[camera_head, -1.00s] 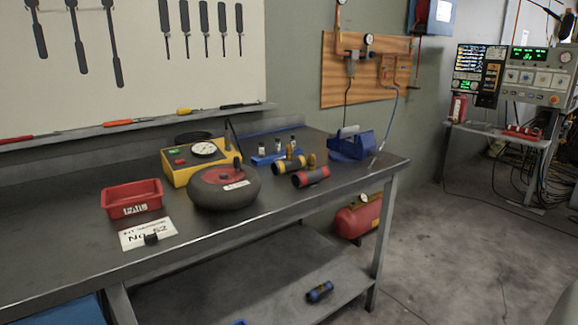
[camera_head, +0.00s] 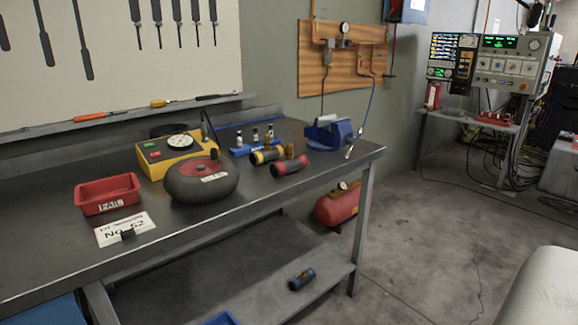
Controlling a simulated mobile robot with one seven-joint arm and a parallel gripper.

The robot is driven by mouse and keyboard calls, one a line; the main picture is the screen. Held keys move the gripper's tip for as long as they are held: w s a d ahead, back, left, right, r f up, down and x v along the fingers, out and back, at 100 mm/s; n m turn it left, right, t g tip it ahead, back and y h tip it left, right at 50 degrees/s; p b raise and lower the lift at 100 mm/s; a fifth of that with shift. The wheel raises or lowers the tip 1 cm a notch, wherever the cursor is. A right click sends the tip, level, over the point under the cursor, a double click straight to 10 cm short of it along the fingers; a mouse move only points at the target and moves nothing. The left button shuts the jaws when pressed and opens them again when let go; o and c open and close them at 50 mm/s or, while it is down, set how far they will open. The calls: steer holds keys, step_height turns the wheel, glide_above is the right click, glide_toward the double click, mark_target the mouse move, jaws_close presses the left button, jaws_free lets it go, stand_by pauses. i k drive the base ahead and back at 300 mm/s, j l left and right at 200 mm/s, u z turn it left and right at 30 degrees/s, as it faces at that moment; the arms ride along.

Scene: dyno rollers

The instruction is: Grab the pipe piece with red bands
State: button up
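The pipe piece with red bands (camera_head: 290,167) lies on its side on the dark workbench (camera_head: 250,201), toward its right end. It is a short dark cylinder with a red band at each end. A similar pipe piece with yellow bands (camera_head: 266,156) lies just behind and left of it. A pipe piece with blue bands (camera_head: 301,280) lies on the lower shelf. My gripper is not in view. A pale rounded shape at the bottom right edge may be part of my arm.
A dark round roller (camera_head: 200,180), a yellow gauge box (camera_head: 170,152) and a red FAIL tray (camera_head: 107,195) stand left of the pipe piece. A blue vise (camera_head: 330,132) sits behind right. Open floor (camera_head: 430,240) lies right of the bench.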

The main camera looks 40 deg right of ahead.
mark_target(288, 168)
steer(key=i+l+z, duration=0.25)
steer(key=z, duration=0.15)
steer(key=i+l+z, duration=0.1)
steer(key=i+z, duration=0.7)
